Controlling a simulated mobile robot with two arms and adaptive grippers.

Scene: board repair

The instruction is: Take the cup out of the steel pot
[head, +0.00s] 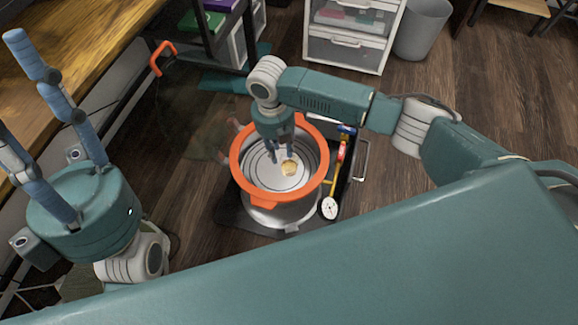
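The steel pot (290,214) with an orange rim stands at the middle of the head view, open at the top. A small tan, round cup (290,168) shows inside it, right of the pot's middle. My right gripper (280,158) points down into the pot, its blue fingers apart, with the cup at the tip of the right finger. I see no clear grip on the cup, and cannot tell whether they touch. My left gripper (12,85) is at the left, away from the pot, its long blue fingers spread and empty.
The pot stands on a dark tray (238,217), with a white dial gauge (329,208) and other tools at its right. A wooden bench (60,50) is at upper left. A drawer unit (345,50) and grey bin (421,30) stand behind. Floor at right is clear.

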